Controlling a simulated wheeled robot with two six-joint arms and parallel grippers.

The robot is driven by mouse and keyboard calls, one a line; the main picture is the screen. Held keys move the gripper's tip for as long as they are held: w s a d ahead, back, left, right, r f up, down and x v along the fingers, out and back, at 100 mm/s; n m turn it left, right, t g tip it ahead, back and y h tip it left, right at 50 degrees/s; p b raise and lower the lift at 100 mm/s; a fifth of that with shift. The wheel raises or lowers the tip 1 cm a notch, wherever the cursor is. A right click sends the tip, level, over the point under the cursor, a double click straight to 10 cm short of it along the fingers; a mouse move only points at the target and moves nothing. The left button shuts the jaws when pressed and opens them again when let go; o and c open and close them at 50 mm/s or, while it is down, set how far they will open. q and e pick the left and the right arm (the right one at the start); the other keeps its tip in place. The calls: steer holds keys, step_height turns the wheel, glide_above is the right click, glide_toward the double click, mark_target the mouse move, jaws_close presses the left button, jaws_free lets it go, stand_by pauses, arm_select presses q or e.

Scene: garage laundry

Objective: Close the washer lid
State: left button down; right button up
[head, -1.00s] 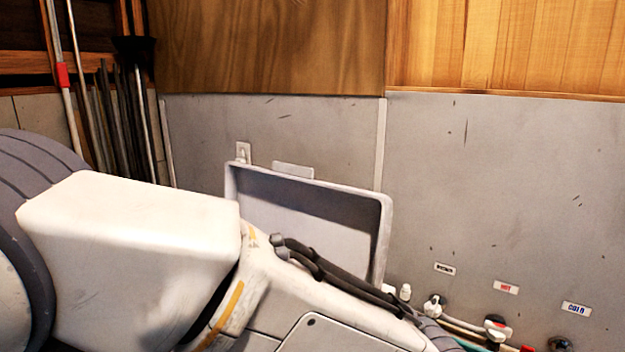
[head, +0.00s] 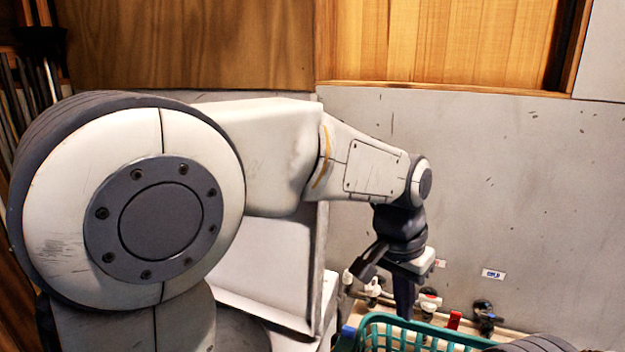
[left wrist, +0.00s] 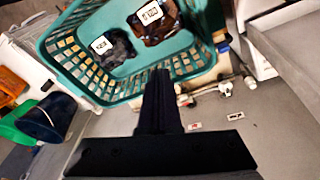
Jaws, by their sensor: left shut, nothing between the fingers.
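The washer lid (head: 265,262) stands raised and tilted in the head view, its pale inner face toward me. My left arm covers its upper part, and the washer body below is mostly hidden. My left gripper (head: 404,305) is shut and empty, pointing down to the right of the lid and apart from it, above the back edge of a teal basket. In the left wrist view its fingers (left wrist: 160,78) are together over the basket's rim. A pale panel (left wrist: 285,45) at the right of that view may be part of the washer; I cannot tell. My right gripper is not in view.
The teal basket (head: 376,322) also shows in the left wrist view (left wrist: 107,93), holding a black bundle (left wrist: 114,48) and a brown bundle (left wrist: 158,22) with tags. Taps (head: 373,288) line the grey wall (head: 500,190) behind. Bottles (left wrist: 45,118) stand beside the basket.

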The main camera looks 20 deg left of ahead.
arm_select(q)
steer(key=w+a+r+n+t+p, duration=0.1)
steer(key=w+a+r+p, duration=0.1)
steer(key=w+a+r, duration=0.35)
steer(key=w+a+r+n+t+p, duration=0.1)
steer(key=w+a+r, duration=0.2)
steer(key=w+a, duration=0.5)
steer(key=w+a+r+n+p, duration=0.1)
steer(key=w+a+r+p, duration=0.1)
steer(key=w+a+r, duration=0.45)
steer(key=w+a+n+t+y+p, duration=0.15)
steer(key=w+a, duration=0.35)
steer(key=a, duration=0.5)
steer(key=p+x, duration=0.2)
steer(key=x, duration=0.8)
steer(key=s, duration=0.4)
steer(key=shift+f, duration=0.15)
steer(key=shift+s+d+b, duration=0.1)
steer(key=shift+b, duration=0.25)
